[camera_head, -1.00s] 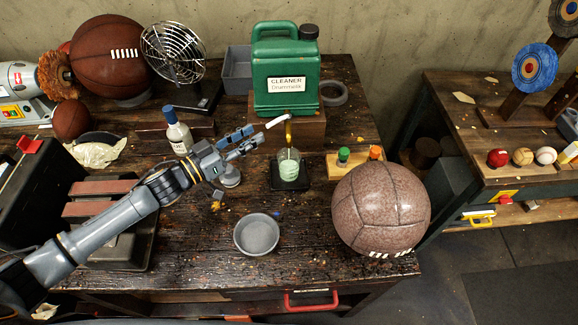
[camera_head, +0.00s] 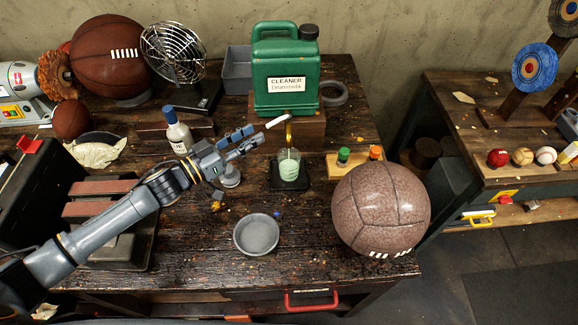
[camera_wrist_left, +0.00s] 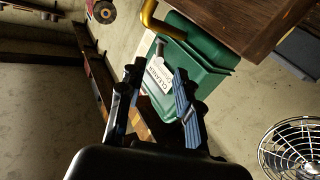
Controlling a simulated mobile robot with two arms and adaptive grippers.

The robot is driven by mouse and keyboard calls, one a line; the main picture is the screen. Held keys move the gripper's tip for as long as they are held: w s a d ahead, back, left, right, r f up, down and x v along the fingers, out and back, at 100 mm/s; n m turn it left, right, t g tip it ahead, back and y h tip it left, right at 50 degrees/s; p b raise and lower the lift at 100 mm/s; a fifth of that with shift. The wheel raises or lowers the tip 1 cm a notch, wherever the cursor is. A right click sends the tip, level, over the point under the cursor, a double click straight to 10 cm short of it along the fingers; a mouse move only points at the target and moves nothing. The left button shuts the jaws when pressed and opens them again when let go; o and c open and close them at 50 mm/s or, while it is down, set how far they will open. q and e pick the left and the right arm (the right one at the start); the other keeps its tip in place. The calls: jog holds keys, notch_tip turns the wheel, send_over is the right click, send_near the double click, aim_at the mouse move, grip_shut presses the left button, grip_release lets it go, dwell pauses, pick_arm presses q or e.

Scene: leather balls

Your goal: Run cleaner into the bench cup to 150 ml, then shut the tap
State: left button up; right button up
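The green cleaner container (camera_head: 286,75) stands on a wooden block (camera_head: 300,130) at the back of the bench. Its brass tap (camera_head: 289,135) bends down over the bench cup (camera_head: 289,168), and its pale lever (camera_head: 277,121) points left. The clear cup stands upright on a black pad (camera_head: 275,182) and holds pale green liquid. A thin pale line shows above the liquid; its scale marks are too small to read. My left gripper (camera_head: 252,142) is open and empty, just left of the tap and below the lever. In the left wrist view the tap (camera_wrist_left: 158,20) shows beyond the spread fingers (camera_wrist_left: 157,90). My right gripper is out of view.
A white bottle (camera_head: 179,135) and a wire fan (camera_head: 174,52) stand left of the container. A grey bowl (camera_head: 256,234) sits in front of the cup. A large brown ball (camera_head: 381,210) and a wooden rack with small capped bottles (camera_head: 343,157) are to the right.

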aim_at(271, 123)
pick_arm(q)
jog(key=p, duration=0.2)
jog(key=shift+s+a+r+p, duration=0.15)
jog(key=shift+r+p, duration=0.1)
jog(key=shift+p, duration=0.15)
jog(key=b+x, duration=0.1)
jog(key=x, duration=0.4)
jog(key=b+x, duration=0.1)
jog(key=x, duration=0.1)
jog(key=shift+f+b, duration=0.3)
jog(key=shift+f, duration=0.1)
grip_shut()
